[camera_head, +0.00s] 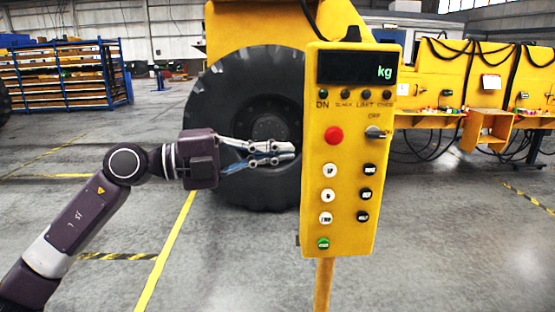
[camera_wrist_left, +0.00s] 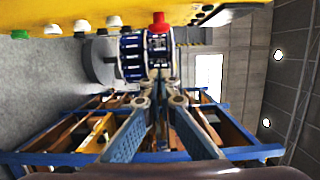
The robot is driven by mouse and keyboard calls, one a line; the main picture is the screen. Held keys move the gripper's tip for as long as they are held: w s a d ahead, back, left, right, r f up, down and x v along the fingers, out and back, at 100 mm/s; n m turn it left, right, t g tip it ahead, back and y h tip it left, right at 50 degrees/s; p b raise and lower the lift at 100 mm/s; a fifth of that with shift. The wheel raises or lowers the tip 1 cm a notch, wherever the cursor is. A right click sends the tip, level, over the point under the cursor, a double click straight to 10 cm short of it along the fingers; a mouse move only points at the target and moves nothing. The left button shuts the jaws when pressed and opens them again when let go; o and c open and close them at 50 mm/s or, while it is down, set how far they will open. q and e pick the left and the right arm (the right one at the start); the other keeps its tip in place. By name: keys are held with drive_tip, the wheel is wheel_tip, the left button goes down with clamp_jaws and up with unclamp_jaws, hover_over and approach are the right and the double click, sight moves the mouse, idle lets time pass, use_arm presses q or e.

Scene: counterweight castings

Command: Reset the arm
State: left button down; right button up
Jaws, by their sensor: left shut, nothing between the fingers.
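My left arm comes in from the left in the head view. Its left gripper (camera_head: 294,151) points to the right, just left of the yellow control panel (camera_head: 342,215), with its fingers shut and empty. In the left wrist view the left gripper's fingers (camera_wrist_left: 160,85) meet below the panel's edge (camera_wrist_left: 200,10). The panel has a dark display reading "kg", a red button (camera_head: 334,135), a switch (camera_head: 376,132), several white and black buttons, and a green button (camera_head: 323,244). The red button also shows in the left wrist view (camera_wrist_left: 158,22). My right gripper is not in view.
A large black tire (camera_head: 240,125) on a yellow machine stands behind the gripper. A blue rack (camera_head: 70,75) with shelves is at the far left. Yellow benches (camera_head: 440,80) with cables stand at the right. Grey floor with yellow lines is clear at the front.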

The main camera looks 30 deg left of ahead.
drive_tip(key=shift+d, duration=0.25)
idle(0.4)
